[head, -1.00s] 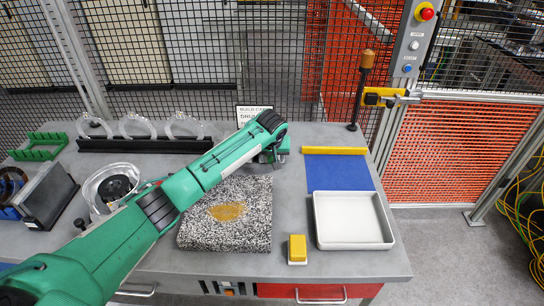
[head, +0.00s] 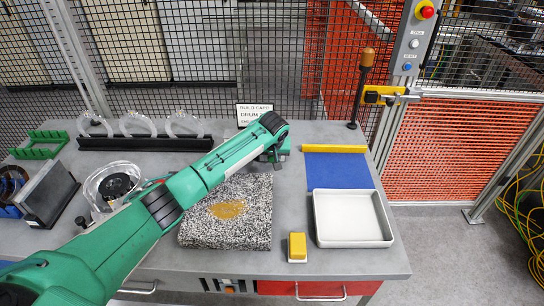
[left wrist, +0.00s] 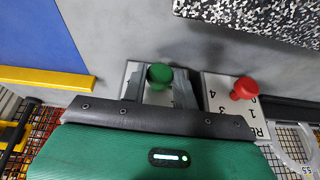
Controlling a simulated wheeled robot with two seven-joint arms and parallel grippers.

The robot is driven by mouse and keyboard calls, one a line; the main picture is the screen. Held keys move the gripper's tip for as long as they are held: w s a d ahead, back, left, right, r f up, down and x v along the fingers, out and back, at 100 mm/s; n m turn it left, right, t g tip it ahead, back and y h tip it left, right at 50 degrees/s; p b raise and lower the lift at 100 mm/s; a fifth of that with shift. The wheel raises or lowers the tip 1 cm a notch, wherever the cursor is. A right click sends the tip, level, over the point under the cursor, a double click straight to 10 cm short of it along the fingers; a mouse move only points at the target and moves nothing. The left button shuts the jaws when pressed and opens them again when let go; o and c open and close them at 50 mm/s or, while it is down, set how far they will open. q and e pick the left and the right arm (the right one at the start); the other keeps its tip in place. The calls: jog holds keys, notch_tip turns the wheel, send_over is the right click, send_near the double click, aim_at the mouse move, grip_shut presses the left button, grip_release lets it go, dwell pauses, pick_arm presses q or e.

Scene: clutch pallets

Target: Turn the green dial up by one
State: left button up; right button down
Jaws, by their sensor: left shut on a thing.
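The green dial (left wrist: 160,74) shows in the left wrist view as a round green knob over a pale plate. My left gripper (left wrist: 158,88) has a finger on each side of it and is shut on it. Its number marks are mostly hidden by the fingers. The red dial (left wrist: 244,88) stands beside it, apart from the gripper, on a white plate with numbers. In the head view my left gripper (head: 276,160) is at the back of the table, and my arm hides most of the dials there. My right gripper is not in view.
A speckled slab (head: 226,240) lies below my left arm. A blue mat (head: 338,171) with a yellow bar (head: 334,149), a white tray (head: 352,241) and a yellow block (head: 297,246) are to the right. A sign card (head: 254,111) stands behind the gripper.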

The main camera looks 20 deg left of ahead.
pick_arm(q)
jog(key=shift+d+r+y+p, duration=0.15)
jog(key=shift+d+y+p, duration=0.05)
jog(key=shift+y+p, duration=0.45)
jog(key=shift+w+d+m+g+y, duration=0.1)
jog(key=shift+m+g+y, duration=0.2)
jog(key=shift+y, duration=0.45)
jog(key=shift+d+f+y, duration=0.1)
jog(key=shift+f+y, duration=0.1)
jog(key=shift+y, duration=0.2)
jog(key=shift+w+d+f+m+g+y, duration=0.15)
jog(key=shift+m+g+y, duration=0.25)
jog(key=shift+y, duration=0.6)
jog(key=shift+y+b, duration=1)
jog(key=shift+b, duration=0.05)
jog(key=o, duration=0.9)
jog(key=shift+o, duration=0.2)
